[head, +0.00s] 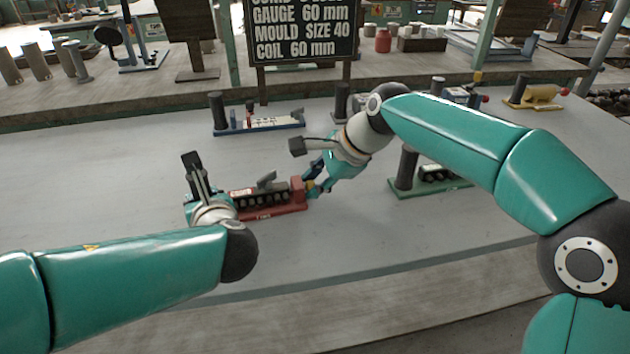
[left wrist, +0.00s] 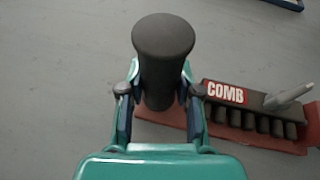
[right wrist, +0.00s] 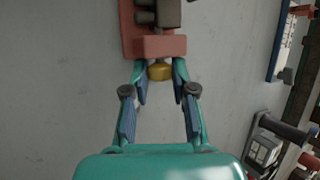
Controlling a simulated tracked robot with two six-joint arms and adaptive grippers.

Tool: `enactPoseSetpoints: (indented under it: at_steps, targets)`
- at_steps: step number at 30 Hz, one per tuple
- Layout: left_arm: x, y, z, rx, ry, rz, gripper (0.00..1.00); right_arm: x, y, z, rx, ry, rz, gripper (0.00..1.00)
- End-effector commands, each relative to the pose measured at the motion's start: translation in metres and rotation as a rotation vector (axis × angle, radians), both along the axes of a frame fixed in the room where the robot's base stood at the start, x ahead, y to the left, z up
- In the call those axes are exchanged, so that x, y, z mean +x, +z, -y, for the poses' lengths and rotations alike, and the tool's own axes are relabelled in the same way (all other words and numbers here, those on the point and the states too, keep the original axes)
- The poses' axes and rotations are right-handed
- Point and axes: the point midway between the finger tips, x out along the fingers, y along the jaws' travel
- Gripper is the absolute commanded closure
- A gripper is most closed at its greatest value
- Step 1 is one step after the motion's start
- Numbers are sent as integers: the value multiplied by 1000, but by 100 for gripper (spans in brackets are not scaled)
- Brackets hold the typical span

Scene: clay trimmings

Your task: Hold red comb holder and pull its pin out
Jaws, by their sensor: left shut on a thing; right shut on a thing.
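The red comb holder (head: 288,207) lies on the grey table, with a dark row of teeth and a grey lever on top. The left wrist view shows its white-on-red COMB label (left wrist: 225,93). My left gripper (left wrist: 159,98) is shut on the upright dark post (left wrist: 163,45) at the holder's left end; the arm mostly hides this in the head view. My right gripper (head: 314,188) is at the holder's right end. In the right wrist view its fingertips are shut on the yellow pin head (right wrist: 160,72), which sits close against the red end block (right wrist: 160,46). The pin's shaft is not visible.
A blue-based holder (head: 262,126) stands behind, and a green-based one (head: 430,188) stands to the right, beyond my right forearm. A dark sign (head: 300,30) rises at the back. The table's left and front are clear.

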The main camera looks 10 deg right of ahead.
Motion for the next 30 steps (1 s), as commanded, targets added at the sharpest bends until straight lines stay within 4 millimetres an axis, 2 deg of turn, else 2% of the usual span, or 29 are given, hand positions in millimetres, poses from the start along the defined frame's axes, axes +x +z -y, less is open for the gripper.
enactPoseSetpoints:
  at_steps: [5, 11, 18, 19, 23, 24, 30]
  targets:
    - [-1, -4, 1, 0, -2, -8, 100, 1, 0, 3, 0, -2, 2, 100]
    - [-1, -4, 0, 0, -2, -8, 100, 3, 0, 26, 0, -7, 2, 100]
    - [-1, -4, -1, 2, 3, -9, 100, 3, 0, 28, -3, -5, 2, 100]
    - [-1, -4, -1, 2, 3, -9, 100, 3, 0, 28, -3, -5, 2, 73]
    - [-1, -4, -1, 2, 3, -9, 100, 3, 0, 28, -2, -4, 2, 51]
    - [-1, -4, -1, 2, 3, -9, 100, 3, 0, 28, -2, -4, 1, 49]
    - [-1, -4, -1, 2, 3, -9, 100, 3, 0, 27, -2, -2, 1, 49]
